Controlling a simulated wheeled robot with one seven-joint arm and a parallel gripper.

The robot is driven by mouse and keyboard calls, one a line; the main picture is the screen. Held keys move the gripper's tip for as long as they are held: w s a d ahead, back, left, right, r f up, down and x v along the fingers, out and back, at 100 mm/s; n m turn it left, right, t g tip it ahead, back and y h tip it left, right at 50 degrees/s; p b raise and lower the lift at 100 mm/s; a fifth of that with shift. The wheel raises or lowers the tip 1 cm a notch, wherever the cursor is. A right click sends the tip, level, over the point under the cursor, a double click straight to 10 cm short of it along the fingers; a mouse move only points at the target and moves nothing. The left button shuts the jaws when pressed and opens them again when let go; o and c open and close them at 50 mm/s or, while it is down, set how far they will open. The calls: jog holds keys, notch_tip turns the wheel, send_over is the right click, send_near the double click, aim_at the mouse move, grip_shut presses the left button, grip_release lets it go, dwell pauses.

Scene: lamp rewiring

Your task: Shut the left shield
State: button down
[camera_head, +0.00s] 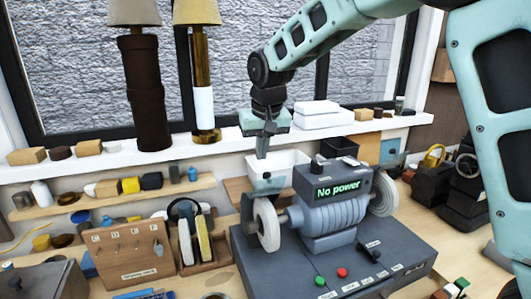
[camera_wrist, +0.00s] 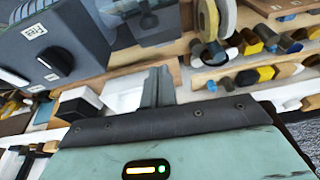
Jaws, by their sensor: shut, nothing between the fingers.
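The bench grinder (camera_head: 330,212) stands on a dark base, and its display reads "No power". Its left wheel (camera_head: 266,222) is pale and largely exposed. A dark plate, apparently the left shield (camera_head: 247,207), stands at that wheel's left edge; I cannot tell its exact angle. The right wheel (camera_head: 384,195) is partly behind the grinder body. My gripper (camera_head: 262,155) points down above and behind the left wheel, apart from it. Its fingers are together and empty, also in the wrist view (camera_wrist: 158,88). The grinder's dark housing (camera_wrist: 50,45) fills the wrist view's upper left.
A white bin (camera_head: 278,170) stands behind the left wheel, close below my gripper. A wooden rack with discs (camera_head: 200,250) is left of the grinder. Two lamps stand on the windowsill (camera_head: 100,157). Small parts crowd the left shelf (camera_head: 110,197).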

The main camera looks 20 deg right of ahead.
aim_at(268, 186)
jog(key=shift+s+f+p, duration=0.3)
jog(key=shift+s+f, duration=0.05)
jog(key=shift+s, duration=0.5)
jog(key=shift+s+f+p, duration=0.25)
jog(key=shift+s+f, duration=0.05)
jog(key=shift+s, duration=0.55)
jog(key=shift+f+b, duration=0.2)
jog(key=shift+b, duration=0.45)
